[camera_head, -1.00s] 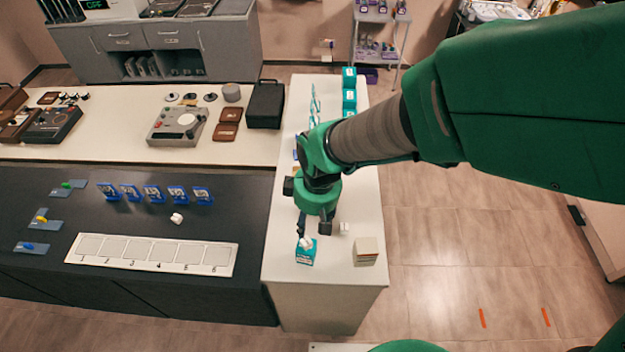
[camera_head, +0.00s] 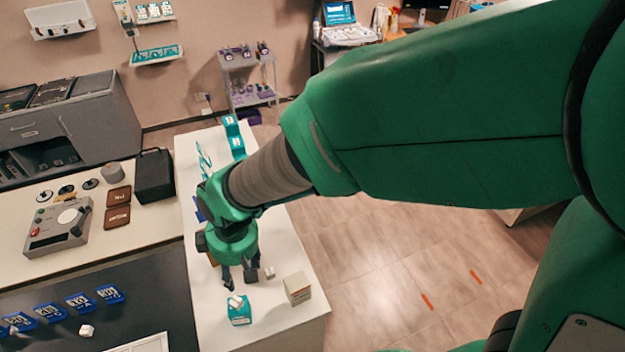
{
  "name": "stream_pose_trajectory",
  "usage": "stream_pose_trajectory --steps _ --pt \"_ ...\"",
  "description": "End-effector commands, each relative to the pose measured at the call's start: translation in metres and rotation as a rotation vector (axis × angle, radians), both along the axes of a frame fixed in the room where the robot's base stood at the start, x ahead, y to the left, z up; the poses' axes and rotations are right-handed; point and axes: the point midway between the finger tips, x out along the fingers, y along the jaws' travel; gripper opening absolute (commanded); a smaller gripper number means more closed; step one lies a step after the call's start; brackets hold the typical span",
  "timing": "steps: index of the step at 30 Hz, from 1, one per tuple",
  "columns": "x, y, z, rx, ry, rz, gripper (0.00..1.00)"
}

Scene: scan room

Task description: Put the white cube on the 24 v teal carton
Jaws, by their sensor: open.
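A small teal carton (camera_head: 240,314) stands near the front end of the white counter; its lettering is too small to read. A white cube (camera_head: 235,301) appears to rest on top of it. My gripper (camera_head: 239,284) is open, pointing down, its dark fingers just behind and above that cube in the picture. I cannot tell whether a finger touches it. More teal cartons (camera_head: 236,146) stand in a row at the far end of the counter.
A second small white piece (camera_head: 269,272) lies right of my gripper, near a beige box (camera_head: 297,288). Another white piece (camera_head: 87,331) lies on the dark counter by blue labelled stands (camera_head: 80,302). A black case (camera_head: 154,176) stands left. Floor to the right is open.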

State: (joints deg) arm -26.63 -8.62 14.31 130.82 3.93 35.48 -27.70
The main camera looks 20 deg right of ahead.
Motion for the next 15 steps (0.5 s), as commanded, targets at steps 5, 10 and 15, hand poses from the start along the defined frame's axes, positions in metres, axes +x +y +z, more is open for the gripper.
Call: stream_pose_trajectory --steps 5,10,15 --pt "0.002 -0.036 0.044 0.029 -0.049 -0.131 0.47" --pt "-0.005 -0.077 0.09 0.06 -0.1 -0.286 0.47" --pt "-0.021 -0.118 0.13 0.09 -0.154 -0.441 0.47"
